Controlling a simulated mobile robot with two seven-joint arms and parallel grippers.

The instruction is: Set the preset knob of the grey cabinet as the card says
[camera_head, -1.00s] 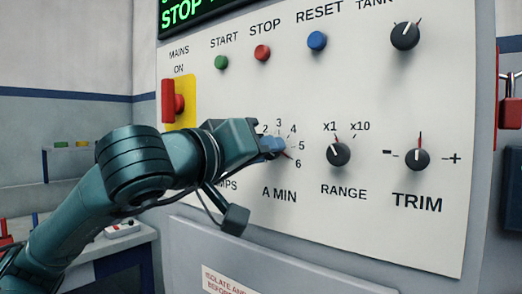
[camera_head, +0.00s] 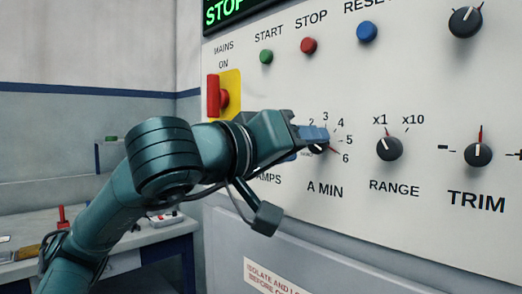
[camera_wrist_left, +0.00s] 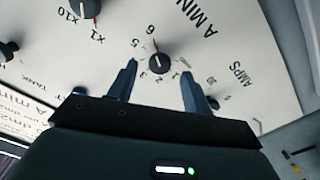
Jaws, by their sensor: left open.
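The grey cabinet's panel (camera_head: 405,70) carries a dark knob marked A MIN (camera_head: 318,149), with a scale up to 6. A red line beside this knob points towards 6. My left gripper (camera_head: 312,143) is at this knob and partly covers it. In the left wrist view, the A MIN knob (camera_wrist_left: 160,63) lies between the open fingers (camera_wrist_left: 159,70), with clear gaps on both sides. Its red line is close to 6. A printed card (camera_wrist_left: 25,112) at the left edge reads "A min" in part; the rest is too small or cut off. My right gripper is not in view.
The RANGE knob (camera_head: 389,149) and TRIM knob (camera_head: 479,154) sit to the right. The red mains switch (camera_head: 221,97) is to the upper left, with START (camera_head: 266,57) and STOP (camera_head: 308,46) buttons above. A bench (camera_head: 150,238) stands at the left.

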